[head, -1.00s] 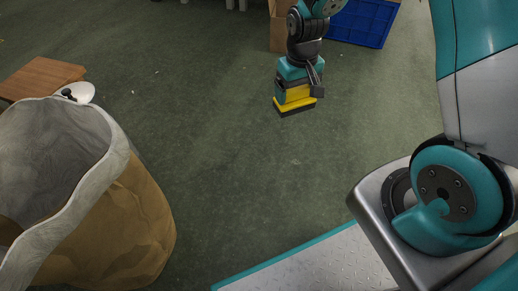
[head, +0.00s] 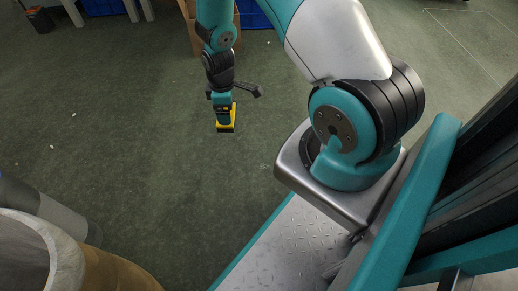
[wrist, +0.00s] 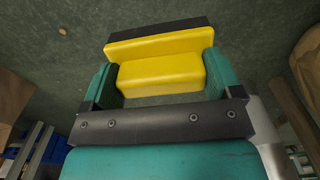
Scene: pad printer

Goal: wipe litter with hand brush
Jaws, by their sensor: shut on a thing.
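My gripper (head: 224,108) is shut on the hand brush (head: 226,123), a yellow block with a dark bristle strip, and holds it low over the green floor. The bristle side points down in the head view; I cannot tell whether it touches the floor. In the wrist view the yellow brush (wrist: 160,70) sits between the two teal fingers. Small pale bits of litter (head: 52,147) lie on the floor to the left of the brush, with another bit (head: 73,115) farther back. One pale speck (wrist: 62,31) shows at the wrist view's upper left.
A large tan and grey bag-like bin (head: 105,268) stands at the lower left. A cardboard box (head: 190,28) and a blue crate (head: 252,16) stand behind my arm. A dark bin (head: 40,20) is at the far left. The floor left of the brush is mostly clear.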

